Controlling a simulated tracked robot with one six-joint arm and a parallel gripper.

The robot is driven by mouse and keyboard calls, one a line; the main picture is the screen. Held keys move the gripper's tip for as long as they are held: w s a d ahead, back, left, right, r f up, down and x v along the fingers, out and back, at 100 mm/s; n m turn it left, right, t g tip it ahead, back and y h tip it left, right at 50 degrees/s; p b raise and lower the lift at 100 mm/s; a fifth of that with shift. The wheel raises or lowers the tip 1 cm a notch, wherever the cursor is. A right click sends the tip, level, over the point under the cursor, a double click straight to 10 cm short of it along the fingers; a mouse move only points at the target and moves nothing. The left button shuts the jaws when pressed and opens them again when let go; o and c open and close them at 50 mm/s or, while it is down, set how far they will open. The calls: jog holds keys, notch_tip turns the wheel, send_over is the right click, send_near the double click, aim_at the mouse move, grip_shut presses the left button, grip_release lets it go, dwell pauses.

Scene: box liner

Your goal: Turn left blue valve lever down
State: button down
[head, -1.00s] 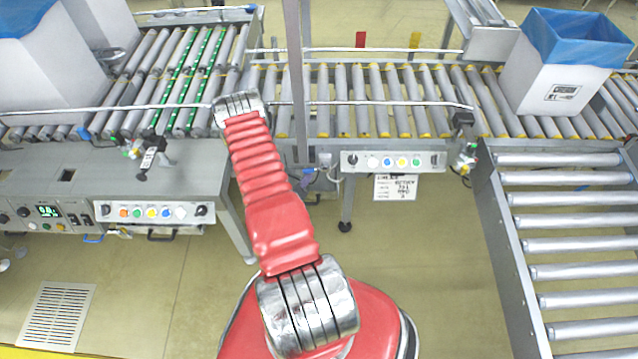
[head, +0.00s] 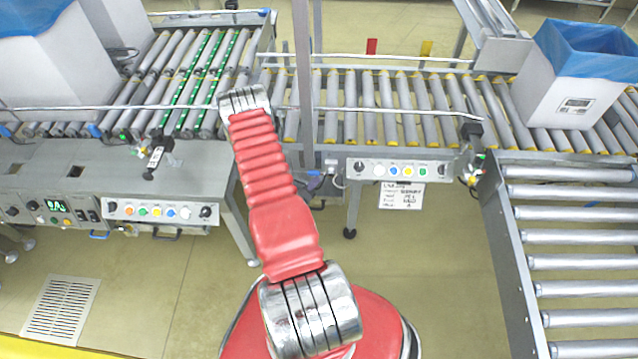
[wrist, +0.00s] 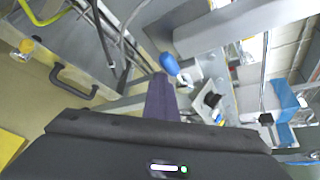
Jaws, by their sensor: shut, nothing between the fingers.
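In the wrist view a blue valve lever (wrist: 169,63) sits on a small silvery valve body (wrist: 185,79), beside a grey metal frame. My gripper (wrist: 161,80) is shut and empty, its dark purple fingers pointing up the picture. The fingertips appear just below the lever; whether they touch it I cannot tell. In the head view my red arm reaches to the conveyor and its far end hides most of the gripper. A small bluish-purple part shows right of the arm under the middle conveyor; I cannot tell if it is lever or finger.
A control panel (head: 399,169) with a white label (head: 401,195) hangs on the middle conveyor. Another button panel (head: 160,211) is at left. A blue-lined white box (head: 575,100) stands on the rollers at right. A black handle (wrist: 75,80) shows in the wrist view. Open floor lies below the conveyors.

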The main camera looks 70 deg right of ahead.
jog(key=shift+w+d+r, duration=0.15)
jog(key=shift+w+r, duration=0.05)
jog(key=shift+r, duration=0.2)
jog(key=shift+f, duration=0.1)
jog(key=shift+a+f, duration=0.6)
jog(key=shift+f, duration=1.55)
jog(key=s+a+r, duration=0.3)
jog(key=a+r, duration=0.2)
jog(key=a, duration=0.3)
jog(key=shift+s, duration=0.3)
